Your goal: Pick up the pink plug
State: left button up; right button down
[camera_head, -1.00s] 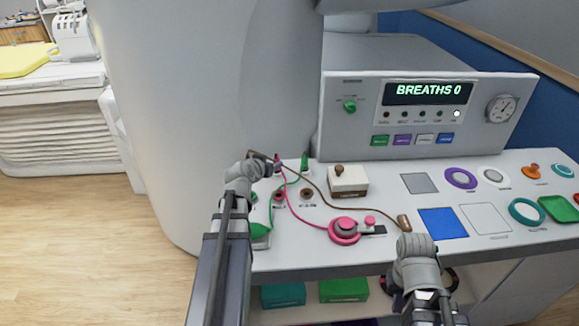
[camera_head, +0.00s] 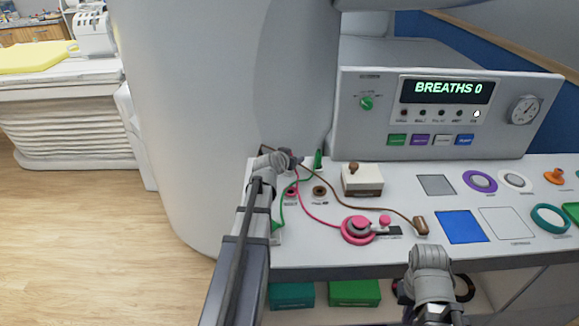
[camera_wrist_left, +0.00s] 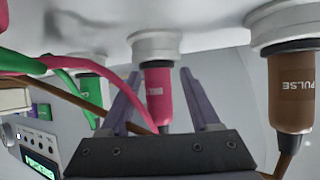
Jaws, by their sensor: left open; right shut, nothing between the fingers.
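The pink plug (camera_wrist_left: 158,92) points up into a white round socket (camera_wrist_left: 156,45) in the left wrist view, with its pink cord at its lower end. My left gripper (camera_wrist_left: 158,75) is open, one finger on each side of the plug, with a gap showing. In the head view my left gripper (camera_head: 287,159) is at the back left of the console, beside the white column, and largely covers the plug there. My right gripper (camera_head: 430,258) is shut and empty by the console's front edge; its fingertips are hard to make out.
A brown plug (camera_wrist_left: 291,92) and a green plug (camera_wrist_left: 90,92) hang in sockets on either side. Cords cross the console top (camera_head: 300,245) near a pink round piece (camera_head: 358,229), a white box (camera_head: 362,179) and a brown cord end (camera_head: 420,226).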

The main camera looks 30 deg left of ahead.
pick_arm(q)
jog(key=shift+c, duration=0.4)
grip_shut()
